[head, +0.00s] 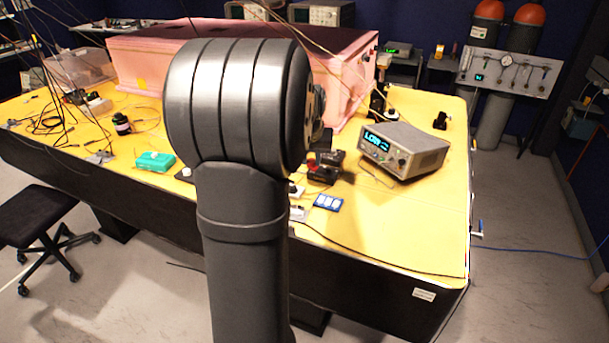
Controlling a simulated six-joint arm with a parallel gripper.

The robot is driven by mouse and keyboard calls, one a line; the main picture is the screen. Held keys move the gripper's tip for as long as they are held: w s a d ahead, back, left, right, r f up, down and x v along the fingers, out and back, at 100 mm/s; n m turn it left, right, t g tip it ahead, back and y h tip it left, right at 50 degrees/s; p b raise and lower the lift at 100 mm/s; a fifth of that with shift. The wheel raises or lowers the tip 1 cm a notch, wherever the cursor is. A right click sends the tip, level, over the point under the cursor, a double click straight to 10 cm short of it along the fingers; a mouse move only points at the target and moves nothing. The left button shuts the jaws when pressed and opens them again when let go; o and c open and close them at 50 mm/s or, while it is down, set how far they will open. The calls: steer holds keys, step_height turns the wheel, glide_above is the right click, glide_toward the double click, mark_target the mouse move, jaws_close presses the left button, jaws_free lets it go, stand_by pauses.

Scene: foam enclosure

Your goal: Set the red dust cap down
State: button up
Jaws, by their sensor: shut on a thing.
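My own arm fills the middle of the head view and hides much of the bench behind it. My gripper (318,168) shows only in part, as dark jaws just right of the arm, over the yellow bench top. A small red patch at the jaws looks like the red dust cap (311,162). The gripper is shut on it. The cap is too small and too covered to tell its tilt or whether it touches the bench.
A grey meter (404,150) with a lit display stands right of the gripper. A blue card (328,202) lies in front. A pink foam enclosure (140,62) stands behind, and a green box (155,161) lies left. The yellow bench top (420,225) is mostly clear at front right.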

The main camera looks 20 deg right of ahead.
steer(key=s+d+f, duration=0.1)
steer(key=s+d, duration=0.2)
steer(key=s, duration=0.8)
steer(key=s+d+f, duration=0.1)
steer(key=s+d, duration=0.2)
steer(key=s, duration=0.8)
glide_above(332, 224)
steer(key=s, duration=0.1)
steer(key=f, duration=0.6)
steer(key=shift+s+a+f, duration=0.2)
steer(key=shift+a, duration=0.15)
steer(key=shift+f, duration=2.05)
steer(key=shift+f, duration=0.15)
steer(key=o, duration=0.9)
